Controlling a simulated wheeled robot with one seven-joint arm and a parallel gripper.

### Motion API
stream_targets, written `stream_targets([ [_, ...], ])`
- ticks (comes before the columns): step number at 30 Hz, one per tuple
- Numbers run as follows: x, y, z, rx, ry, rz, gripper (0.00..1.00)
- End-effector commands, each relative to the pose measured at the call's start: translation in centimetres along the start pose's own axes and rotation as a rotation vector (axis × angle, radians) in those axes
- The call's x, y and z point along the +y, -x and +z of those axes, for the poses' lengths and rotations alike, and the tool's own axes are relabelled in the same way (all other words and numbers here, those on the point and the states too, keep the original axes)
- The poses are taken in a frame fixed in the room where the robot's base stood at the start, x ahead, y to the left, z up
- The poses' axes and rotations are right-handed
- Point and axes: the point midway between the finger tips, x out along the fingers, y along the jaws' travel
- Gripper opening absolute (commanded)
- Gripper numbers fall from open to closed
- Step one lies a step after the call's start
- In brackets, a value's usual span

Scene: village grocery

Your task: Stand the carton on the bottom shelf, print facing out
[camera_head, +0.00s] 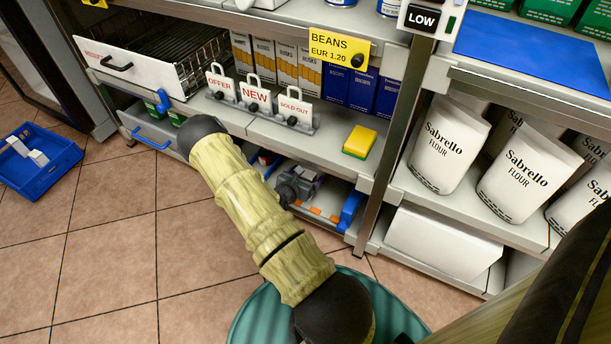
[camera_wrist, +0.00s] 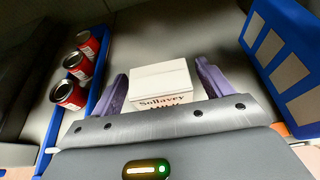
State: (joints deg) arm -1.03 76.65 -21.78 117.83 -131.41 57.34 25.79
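The white carton (camera_wrist: 163,88) stands on the bottom shelf (camera_wrist: 150,42) in the wrist view, its dark lettering, partly cut off, on the side toward my gripper. My gripper (camera_wrist: 165,80) reaches in at the bottom shelf, with one purple finger on each side of the carton. A gap shows between the right finger and the carton, so the fingers look open around it rather than closed on it. In the head view my gripper (camera_head: 300,185) is low under the middle shelf, and the carton is hidden there.
A blue tray (camera_wrist: 54,125) with red cans (camera_wrist: 70,94) lies left of the carton. A blue bin (camera_wrist: 285,50) stands close on the right. Above are the middle shelf with sign clips (camera_head: 257,98) and a yellow sponge (camera_head: 359,141). A shelf post (camera_head: 395,130) rises at the right.

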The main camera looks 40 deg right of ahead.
Motion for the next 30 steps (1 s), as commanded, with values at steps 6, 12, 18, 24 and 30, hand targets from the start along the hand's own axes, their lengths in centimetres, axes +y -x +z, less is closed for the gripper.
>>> stream_targets([
  [6, 0.0, 0.1, 0.3, 0.000, -0.001, 0.000, 0.79],
  [12, 0.1, 2.4, 0.6, 0.001, 0.003, 0.002, 0.79],
  [18, 0.1, 6.4, 0.7, 0.002, 0.004, 0.002, 0.79],
  [24, 0.0, 10.1, 0.6, 0.002, 0.003, 0.002, 0.79],
  [30, 0.0, 12.0, 0.4, 0.000, 0.001, 0.001, 0.79],
])
